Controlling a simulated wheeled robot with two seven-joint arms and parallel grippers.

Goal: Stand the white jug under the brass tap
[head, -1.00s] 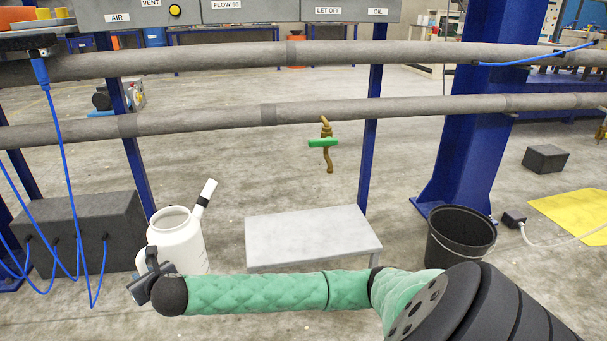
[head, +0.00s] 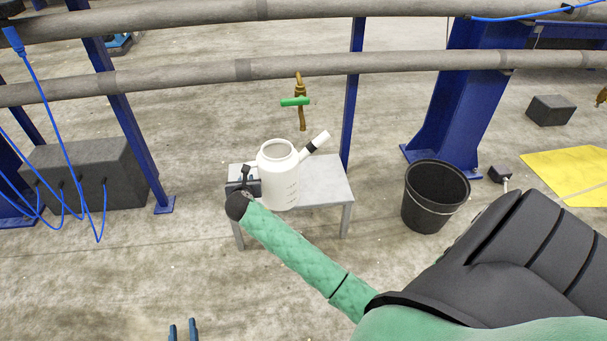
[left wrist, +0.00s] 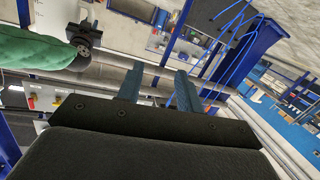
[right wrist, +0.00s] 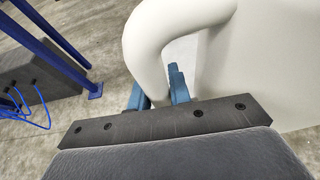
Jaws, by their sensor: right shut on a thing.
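The white jug (head: 278,178) is upright in the head view, over the small grey stand (head: 328,188). Its base overlaps the stand's front edge; I cannot tell whether it touches the top. Its spout points up and right. The brass tap (head: 301,115), with a green lever, hangs from the lower pipe above, slightly right of and beyond the jug's mouth. My right gripper (head: 254,187) is at the jug's left side. The right wrist view shows its fingers (right wrist: 158,84) closed on the jug's handle (right wrist: 150,45). My left gripper (head: 183,330) is open and empty at the bottom edge.
A black bucket (head: 435,197) stands right of the stand. A blue post (head: 353,95) rises behind the stand. The lower grey pipe (head: 180,78) runs across above. A dark box (head: 75,175) with blue cables stands left. Floor in front is clear.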

